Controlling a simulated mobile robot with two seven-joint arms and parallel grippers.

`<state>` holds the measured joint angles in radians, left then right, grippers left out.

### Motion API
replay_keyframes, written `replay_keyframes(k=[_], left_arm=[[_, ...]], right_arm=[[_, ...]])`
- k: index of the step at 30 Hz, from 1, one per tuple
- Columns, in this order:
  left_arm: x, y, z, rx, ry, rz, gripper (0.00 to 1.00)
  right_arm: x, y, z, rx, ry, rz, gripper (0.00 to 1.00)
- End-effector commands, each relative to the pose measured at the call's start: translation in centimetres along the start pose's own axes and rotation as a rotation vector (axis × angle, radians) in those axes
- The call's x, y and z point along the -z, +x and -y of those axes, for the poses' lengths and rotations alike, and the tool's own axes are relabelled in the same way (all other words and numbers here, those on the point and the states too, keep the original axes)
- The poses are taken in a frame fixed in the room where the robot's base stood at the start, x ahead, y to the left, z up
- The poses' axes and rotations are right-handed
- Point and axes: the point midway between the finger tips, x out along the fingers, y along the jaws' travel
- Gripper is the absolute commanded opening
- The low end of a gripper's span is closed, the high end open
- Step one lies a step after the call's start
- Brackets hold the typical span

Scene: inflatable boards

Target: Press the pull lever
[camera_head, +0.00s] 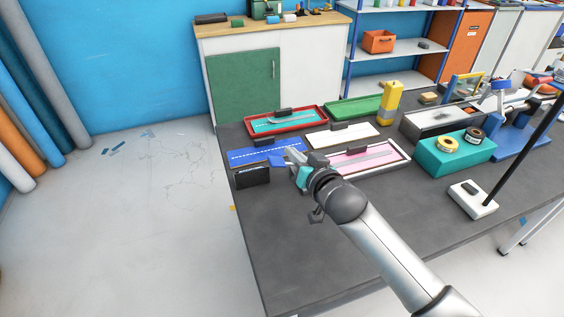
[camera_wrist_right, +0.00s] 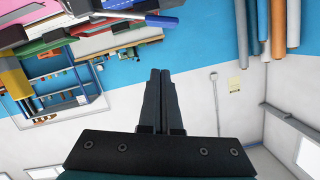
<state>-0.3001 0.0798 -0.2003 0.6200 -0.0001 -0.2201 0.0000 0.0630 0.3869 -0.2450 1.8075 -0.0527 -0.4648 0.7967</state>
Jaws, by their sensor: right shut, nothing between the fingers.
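My right gripper (camera_head: 292,156) reaches over the dark table from the lower right. Its fingers are shut and empty, above the area between the blue board and the pink board. In the right wrist view the shut fingers (camera_wrist_right: 160,75) point at the blue wall, with nothing at their tips. A blue bench device (camera_head: 522,135) with grey and blue arms stands at the table's far right, well apart from my gripper. I cannot tell for sure which part is the pull lever. My left gripper is out of view.
The blue board (camera_head: 262,155), red-rimmed tray (camera_head: 262,130), pink board (camera_head: 385,157) and small black block (camera_head: 252,177) lie near my gripper. A teal block with tape rolls (camera_head: 450,163) and a dark pole on a white base (camera_head: 472,199) stand right. The table's front is clear.

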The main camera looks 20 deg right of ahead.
Motion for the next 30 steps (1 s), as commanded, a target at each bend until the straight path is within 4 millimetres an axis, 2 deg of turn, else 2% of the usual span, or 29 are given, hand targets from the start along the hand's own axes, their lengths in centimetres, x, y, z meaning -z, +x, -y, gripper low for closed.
replay_keyframes(k=[8, 10, 15, 30], left_arm=[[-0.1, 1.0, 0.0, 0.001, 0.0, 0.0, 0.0], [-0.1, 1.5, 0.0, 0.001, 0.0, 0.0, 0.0], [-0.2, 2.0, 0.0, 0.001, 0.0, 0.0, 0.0], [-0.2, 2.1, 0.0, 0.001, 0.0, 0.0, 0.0]], right_arm=[[0.0, 4.1, 0.0, 0.0, -0.001, -0.001, 0.0], [-1.8, 4.2, 0.0, -0.001, 0.003, 0.004, 0.0], [-3.4, 4.7, 0.0, 0.0, 0.001, 0.001, 0.0], [-4.0, 4.8, 0.0, -0.002, -0.005, 0.001, 0.0]])
